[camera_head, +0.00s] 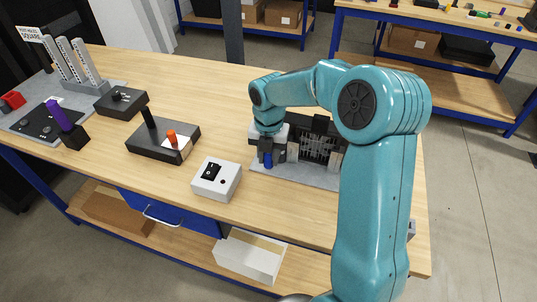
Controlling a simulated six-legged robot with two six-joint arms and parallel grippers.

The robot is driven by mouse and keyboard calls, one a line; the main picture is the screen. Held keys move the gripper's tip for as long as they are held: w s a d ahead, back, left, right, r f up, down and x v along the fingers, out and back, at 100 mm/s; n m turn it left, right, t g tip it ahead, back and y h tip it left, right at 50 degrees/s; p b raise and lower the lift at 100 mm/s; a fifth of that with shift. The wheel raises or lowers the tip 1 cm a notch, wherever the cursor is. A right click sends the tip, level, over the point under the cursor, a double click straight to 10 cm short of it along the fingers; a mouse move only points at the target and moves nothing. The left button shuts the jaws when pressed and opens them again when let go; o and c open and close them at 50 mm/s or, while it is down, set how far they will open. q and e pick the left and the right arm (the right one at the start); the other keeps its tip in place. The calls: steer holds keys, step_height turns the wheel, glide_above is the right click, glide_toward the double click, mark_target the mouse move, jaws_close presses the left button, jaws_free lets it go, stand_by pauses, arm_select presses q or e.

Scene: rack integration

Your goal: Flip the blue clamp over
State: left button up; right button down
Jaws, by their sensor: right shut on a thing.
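The blue clamp (268,160) shows as a small blue piece at the front left of a dark rack unit, low over a grey plate (298,178). My right gripper (267,151) points down at it from above and is shut on it. The gripper and my arm hide part of the clamp and part of the rack unit (318,146). My left gripper is not in the picture.
A white switch box (216,179) stands just left of the grey plate. Left of it are a black box with an orange-red lever (172,138), a purple-handled piece (60,115) and a small black box (119,101). Bare wood lies behind them.

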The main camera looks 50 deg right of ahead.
steer(key=c, duration=0.9)
jaws_free()
steer(key=shift+s+a, duration=0.1)
steer(key=shift+o, duration=0.2)
steer(key=shift+r, duration=0.4)
step_height(320, 180, up, 16)
steer(key=shift+f, duration=0.2)
